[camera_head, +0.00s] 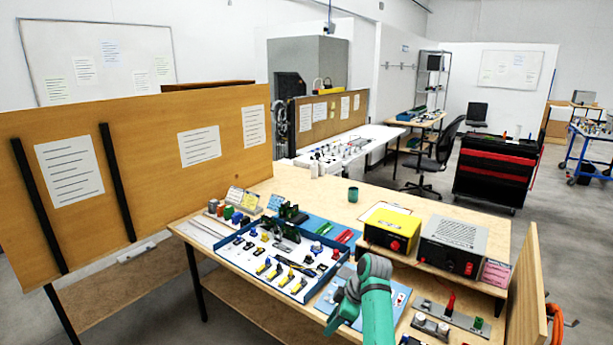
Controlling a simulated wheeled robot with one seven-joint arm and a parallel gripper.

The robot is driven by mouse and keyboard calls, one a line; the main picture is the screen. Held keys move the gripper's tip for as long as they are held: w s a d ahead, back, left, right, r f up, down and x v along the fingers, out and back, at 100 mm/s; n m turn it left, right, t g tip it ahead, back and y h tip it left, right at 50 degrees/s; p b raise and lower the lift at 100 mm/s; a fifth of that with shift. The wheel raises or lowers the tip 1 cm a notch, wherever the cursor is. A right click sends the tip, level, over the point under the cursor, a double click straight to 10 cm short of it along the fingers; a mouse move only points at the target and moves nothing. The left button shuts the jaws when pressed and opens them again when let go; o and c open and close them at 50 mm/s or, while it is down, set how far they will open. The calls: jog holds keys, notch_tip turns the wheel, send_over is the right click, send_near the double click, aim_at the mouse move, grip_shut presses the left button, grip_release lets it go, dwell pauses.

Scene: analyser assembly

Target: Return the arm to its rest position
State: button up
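My teal and grey arm reaches up from the bottom of the head view, right of centre, and bends at a grey joint over the front of the workbench (290,185). My gripper (337,318) is at the arm's lower left end, above a light blue board (398,297). It is small and partly hidden by the arm, so its fingers cannot be made out. I see nothing clearly held in it.
A blue-rimmed tray (225,254) of small parts lies left of my arm. A yellow box (392,228) and a grey box (452,243) stand behind it to the right. Metal parts (450,318) lie at right front. A wooden panel (527,285) bounds the right.

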jog(key=s+a+f+m+t, duration=0.2)
jog(key=s+a+f, duration=0.25)
jog(key=f, duration=0.55)
jog(key=s+a+f+m+t, duration=0.25)
jog(key=a+f, duration=0.35)
jog(key=f, duration=0.4)
jog(key=s+a+f+m+t+h, duration=0.15)
jog(key=s+f, duration=0.25)
jog(key=s, duration=0.4)
jog(key=s+a+f+m+t, duration=0.1)
jog(key=s+a+f+m, duration=0.2)
jog(key=s, duration=0.4)
jog(key=s+d+r+m+t+h, duration=0.1)
jog(key=s+d+r+m+t, duration=0.15)
jog(key=s, duration=0.75)
jog(key=s+d+r+m+t+h, duration=0.1)
jog(key=s+d+r+m+h, duration=0.15)
jog(key=s, duration=0.85)
jog(key=s+d+r+t, duration=0.1)
jog(key=s+r, duration=0.6)
jog(key=r, duration=0.3)
jog(key=s+d+r+t, duration=0.1)
jog(key=s+r+t, duration=0.1)
jog(key=s+r, duration=0.4)
notch_tip(320, 180, up, 5)
jog(key=shift+s+f+m, duration=0.2)
jog(key=shift+s+m, duration=0.2)
